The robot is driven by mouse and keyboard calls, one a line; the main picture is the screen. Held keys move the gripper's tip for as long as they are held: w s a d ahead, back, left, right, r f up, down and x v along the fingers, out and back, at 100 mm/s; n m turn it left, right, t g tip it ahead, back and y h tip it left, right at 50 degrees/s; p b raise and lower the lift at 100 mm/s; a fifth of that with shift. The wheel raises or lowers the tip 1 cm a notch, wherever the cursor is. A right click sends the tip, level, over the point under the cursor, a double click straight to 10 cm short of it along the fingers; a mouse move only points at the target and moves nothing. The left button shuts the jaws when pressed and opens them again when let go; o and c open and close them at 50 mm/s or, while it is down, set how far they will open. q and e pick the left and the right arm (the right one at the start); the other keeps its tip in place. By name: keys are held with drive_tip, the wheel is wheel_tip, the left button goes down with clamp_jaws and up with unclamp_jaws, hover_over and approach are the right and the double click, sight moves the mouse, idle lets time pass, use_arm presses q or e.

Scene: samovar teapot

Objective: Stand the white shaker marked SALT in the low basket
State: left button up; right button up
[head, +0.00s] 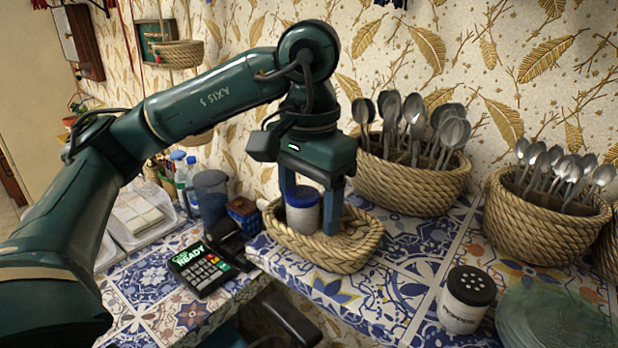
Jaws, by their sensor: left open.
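The low woven basket (352,258) sits on the blue-patterned tiled counter. A white shaker with a blue top (302,217) stands upright inside it, toward its left end. No marking can be read on this shaker from here. My left gripper (311,212) points down into the basket with its jaws open. One finger is on each side of the shaker; I cannot tell whether either touches it. The gripper partly hides the shaker's top and the basket's back.
A white shaker with a black top (467,301), apparently marked PEPPER, stands at right near a stack of glass plates (555,318). Taller spoon baskets (412,187) (545,228) line the wall. A card terminal (203,268) and bottles (192,180) are at left.

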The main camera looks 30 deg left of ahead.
sight(309, 197)
use_arm(q)
wheel_tip(309, 197, up, 12)
drive_tip(key=p, duration=0.3)
drive_tip(key=shift+s, duration=0.1)
idle(0.5)
